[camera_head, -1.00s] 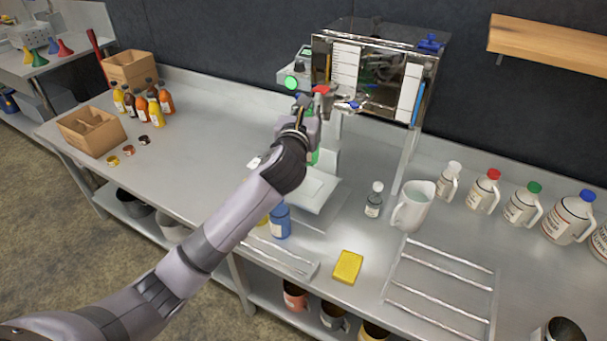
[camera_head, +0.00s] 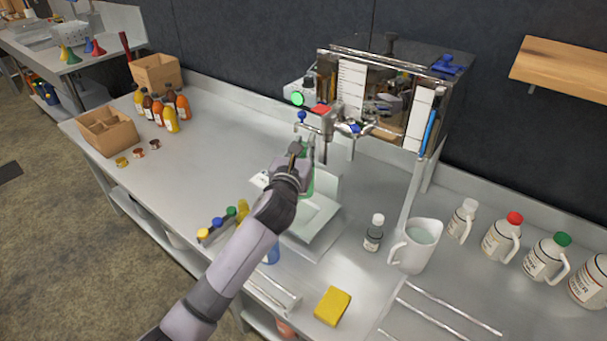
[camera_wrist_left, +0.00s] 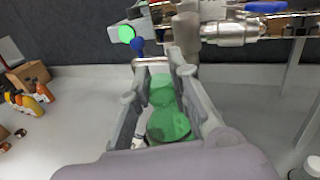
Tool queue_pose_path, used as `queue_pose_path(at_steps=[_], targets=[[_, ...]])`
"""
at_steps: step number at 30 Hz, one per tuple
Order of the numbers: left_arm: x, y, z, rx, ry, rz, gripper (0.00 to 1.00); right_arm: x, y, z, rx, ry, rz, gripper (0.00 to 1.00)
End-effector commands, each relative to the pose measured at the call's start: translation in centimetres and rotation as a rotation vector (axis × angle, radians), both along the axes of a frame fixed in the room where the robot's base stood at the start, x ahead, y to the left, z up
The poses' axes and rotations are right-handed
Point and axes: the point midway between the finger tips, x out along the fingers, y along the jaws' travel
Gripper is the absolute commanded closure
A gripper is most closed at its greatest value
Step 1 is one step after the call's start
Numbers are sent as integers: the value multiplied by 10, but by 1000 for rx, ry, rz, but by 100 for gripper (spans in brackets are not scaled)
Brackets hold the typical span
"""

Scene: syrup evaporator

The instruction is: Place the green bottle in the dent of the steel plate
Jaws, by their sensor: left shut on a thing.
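My left gripper (camera_head: 300,155) reaches in over the bench and is shut on the green bottle (camera_head: 308,181), which is mostly hidden behind the gripper in the head view. In the left wrist view the translucent green bottle (camera_wrist_left: 168,122) sits between the two fingers (camera_wrist_left: 180,75). The pale steel plate (camera_head: 325,238) lies on the bench below and just right of the gripper, under the evaporator's spout. The bottle appears above the plate's back part; I cannot tell whether they touch. The plate's dent is not clearly visible. My right gripper is not in view.
The evaporator's tap (camera_head: 328,122) hangs close above the gripper. Several colored caps (camera_head: 217,222) lie left of my arm.

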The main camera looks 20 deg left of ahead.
Motion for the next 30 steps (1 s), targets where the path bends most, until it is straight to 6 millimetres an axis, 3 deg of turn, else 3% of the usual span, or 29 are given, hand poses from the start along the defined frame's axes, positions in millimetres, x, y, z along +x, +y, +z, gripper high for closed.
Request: queue_pose_path(at_steps=[1, 6, 15, 29, 30], targets=[[0, 0, -13, -4, 2, 1, 100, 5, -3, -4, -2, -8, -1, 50], [0, 0, -31, -1, -2, 1, 100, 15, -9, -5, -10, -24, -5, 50], [0, 0, -70, -3, -1, 0, 100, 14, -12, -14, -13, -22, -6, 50], [0, 0, -79, 1, -3, 0, 100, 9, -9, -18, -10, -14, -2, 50], [0, 0, -79, 0, -2, 0, 81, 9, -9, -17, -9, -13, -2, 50]])
